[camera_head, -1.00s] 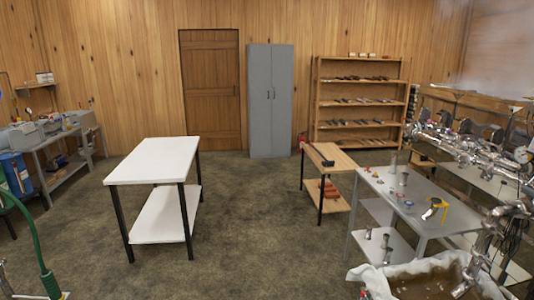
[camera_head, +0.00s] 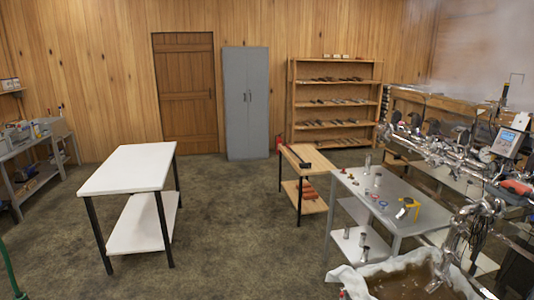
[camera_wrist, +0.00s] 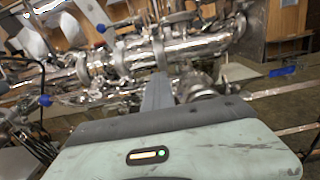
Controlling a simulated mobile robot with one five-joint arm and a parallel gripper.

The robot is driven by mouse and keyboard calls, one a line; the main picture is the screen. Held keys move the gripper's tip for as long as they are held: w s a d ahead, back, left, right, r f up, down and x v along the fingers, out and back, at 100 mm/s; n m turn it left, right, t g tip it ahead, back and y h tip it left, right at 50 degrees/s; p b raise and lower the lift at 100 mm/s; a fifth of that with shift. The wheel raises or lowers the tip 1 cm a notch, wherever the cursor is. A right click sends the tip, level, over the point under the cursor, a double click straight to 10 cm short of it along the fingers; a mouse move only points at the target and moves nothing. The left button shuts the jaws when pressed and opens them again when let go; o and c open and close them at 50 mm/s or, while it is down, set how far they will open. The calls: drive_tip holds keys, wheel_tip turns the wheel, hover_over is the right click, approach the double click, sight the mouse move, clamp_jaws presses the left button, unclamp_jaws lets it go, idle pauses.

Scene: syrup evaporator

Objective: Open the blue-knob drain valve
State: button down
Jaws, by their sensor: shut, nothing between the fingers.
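In the wrist view, my gripper (camera_wrist: 158,92) points forward with its grey fingers together and nothing between them. Shiny steel pipework (camera_wrist: 125,62) lies ahead of it. A round blue knob (camera_wrist: 45,100) sits on the pipework at the left, and another blue knob (camera_wrist: 100,28) is at the upper left. A blue lever handle (camera_wrist: 283,71) stands out at the right. My gripper is apart from all three. I cannot tell which of them belongs to the drain valve. In the head view the pipework (camera_head: 435,150) runs along the right, with no blue knob clear.
A grey metal table (camera_head: 375,205) with small fittings stands by the pipework. A basin of brown liquid (camera_head: 405,283) is at the lower right. A white table (camera_head: 127,170) is left of centre, with open floor (camera_head: 230,230) between.

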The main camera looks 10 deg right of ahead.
drive_tip(key=shift+d+r+p, duration=0.75)
drive_tip(key=c, duration=2.1)
unclamp_jaws()
drive_tip(key=o, duration=1)
drive_tip(key=shift+a, duration=0.1)
drive_tip(key=a, duration=0.8)
drive_tip(key=shift+s, duration=0.2)
